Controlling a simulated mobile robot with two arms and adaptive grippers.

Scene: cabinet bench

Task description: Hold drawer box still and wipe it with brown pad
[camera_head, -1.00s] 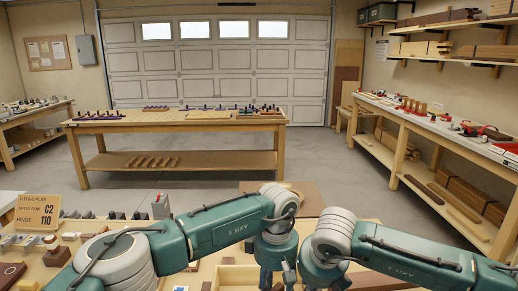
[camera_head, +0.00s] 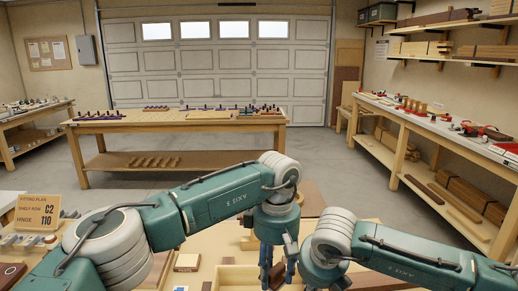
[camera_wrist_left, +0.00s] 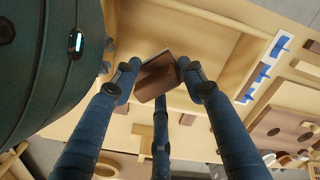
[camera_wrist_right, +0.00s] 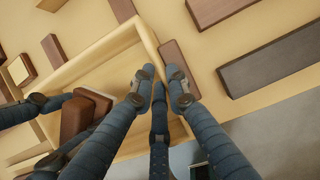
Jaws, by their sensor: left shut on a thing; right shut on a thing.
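The drawer box (camera_head: 238,280) is an open pale wooden box, low in the head view and partly hidden by my arms. My left gripper (camera_wrist_left: 157,78) is shut on the brown pad (camera_wrist_left: 155,84), a dark brown block over the box's inside in the left wrist view. The pad also shows at left in the right wrist view (camera_wrist_right: 84,114), over the box. Whether it touches the wood I cannot tell. My right gripper (camera_wrist_right: 163,80) is shut on the drawer box's wall (camera_wrist_right: 150,42) near a corner, its fingertips on either side.
Several dark wooden blocks (camera_wrist_right: 280,60) lie on the bench around the box. A strip with blue marks (camera_wrist_left: 265,68) lies beside it in the left wrist view. A fitting plan card (camera_head: 37,211) stands at the left of the bench.

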